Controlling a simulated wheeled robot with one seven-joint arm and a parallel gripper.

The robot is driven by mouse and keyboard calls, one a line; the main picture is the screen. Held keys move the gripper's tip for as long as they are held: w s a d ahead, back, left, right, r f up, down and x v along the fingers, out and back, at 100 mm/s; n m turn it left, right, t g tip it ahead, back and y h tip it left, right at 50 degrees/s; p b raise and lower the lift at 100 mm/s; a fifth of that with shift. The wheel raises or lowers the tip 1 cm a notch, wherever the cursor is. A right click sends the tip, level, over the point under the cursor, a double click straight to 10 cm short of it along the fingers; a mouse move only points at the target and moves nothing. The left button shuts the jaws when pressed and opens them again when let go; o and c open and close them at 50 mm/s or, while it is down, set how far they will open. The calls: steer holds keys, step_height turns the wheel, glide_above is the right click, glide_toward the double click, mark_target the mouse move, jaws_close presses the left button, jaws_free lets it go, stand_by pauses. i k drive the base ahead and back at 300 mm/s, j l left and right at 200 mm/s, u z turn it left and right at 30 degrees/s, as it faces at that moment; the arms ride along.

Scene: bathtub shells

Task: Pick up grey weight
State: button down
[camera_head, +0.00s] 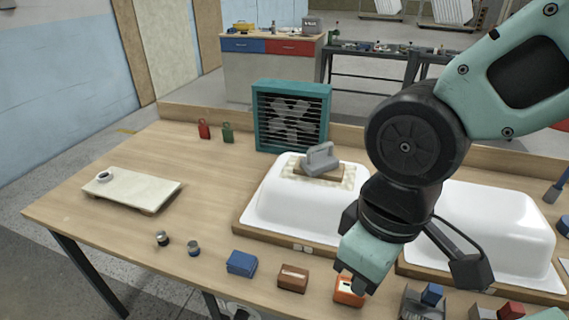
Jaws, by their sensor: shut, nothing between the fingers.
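A grey weight (320,158) with a raised handle sits on a brown wooden block (318,174). The block lies on a pale patterned cloth (346,177) on top of the left white bathtub shell (268,200). My gripper (355,284) points down at the front of the bench, to the right of and nearer than the weight. It is shut and empty, apart from the weight. It partly covers an orange box (344,297) at the front edge; whether it touches the box cannot be told.
A second white shell (490,225) stands to the right, partly behind my arm. A teal fan (292,117) stands behind the left shell. Blue (241,263) and brown (293,278) boxes line the front edge. A pale board (135,187) lies left; the bench between is mostly clear.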

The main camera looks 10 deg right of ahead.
mark_target(318, 162)
steer(key=j+z, duration=0.4)
steer(key=i+j+z, duration=0.1)
steer(key=j+z, duration=0.15)
steer(key=z, duration=0.2)
